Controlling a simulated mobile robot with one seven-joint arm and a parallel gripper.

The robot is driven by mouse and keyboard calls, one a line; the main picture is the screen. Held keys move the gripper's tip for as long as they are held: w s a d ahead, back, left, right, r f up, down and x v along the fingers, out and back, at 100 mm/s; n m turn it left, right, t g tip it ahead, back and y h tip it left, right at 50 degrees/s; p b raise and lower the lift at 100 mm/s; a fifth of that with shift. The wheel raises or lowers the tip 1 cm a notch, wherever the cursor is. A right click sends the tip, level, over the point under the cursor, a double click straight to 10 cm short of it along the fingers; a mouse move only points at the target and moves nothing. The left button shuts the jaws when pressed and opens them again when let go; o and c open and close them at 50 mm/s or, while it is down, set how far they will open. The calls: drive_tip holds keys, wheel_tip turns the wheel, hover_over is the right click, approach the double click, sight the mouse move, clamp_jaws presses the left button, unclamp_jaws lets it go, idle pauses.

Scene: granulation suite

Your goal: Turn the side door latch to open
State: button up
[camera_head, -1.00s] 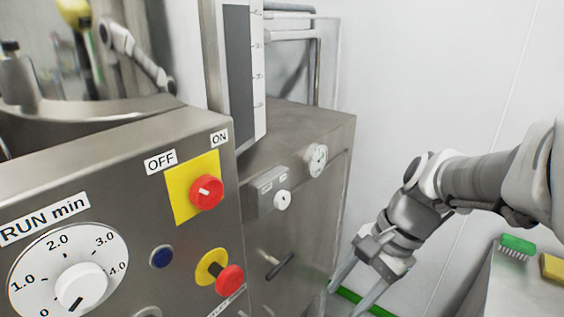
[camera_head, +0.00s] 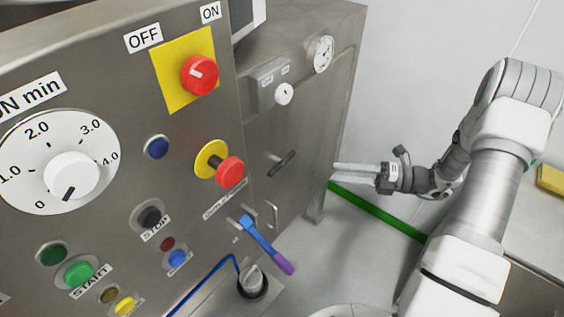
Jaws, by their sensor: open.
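A dark bar-shaped latch (camera_head: 281,163) sits slanted on the grey steel side door (camera_head: 300,125) of the machine, in the middle of the head view. My gripper (camera_head: 336,173) is to the right of the latch, at about the same picture height. Its two pale fingers point left toward the machine and are apart with nothing between them. The gripper looks clear of the latch, but I cannot tell the depth between them.
Left is a control panel with a red ON/OFF switch (camera_head: 199,75), a red stop knob (camera_head: 229,171) and a timer dial (camera_head: 71,176). A round gauge (camera_head: 323,54) and a white-knobbed box (camera_head: 270,85) sit above the latch. A blue-purple lever (camera_head: 267,243) sticks out below.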

sight(285, 164)
drive_tip(key=w+a+m, duration=0.1)
drive_tip(key=a, duration=0.4)
drive_tip(key=w+a+f+m+t, duration=0.1)
drive_tip(key=w+a, duration=0.1)
drive_tip(key=a, duration=0.3)
drive_tip(key=w+a+f, duration=0.1)
drive_tip(key=w+a, duration=0.1)
drive_tip(key=a, duration=0.3)
drive_tip(key=shift+w+a+f+m+t+y+p, duration=0.2)
drive_tip(key=shift+a+m+t+y+p, duration=0.1)
drive_tip(key=shift+m+t, duration=0.1)
clamp_jaws()
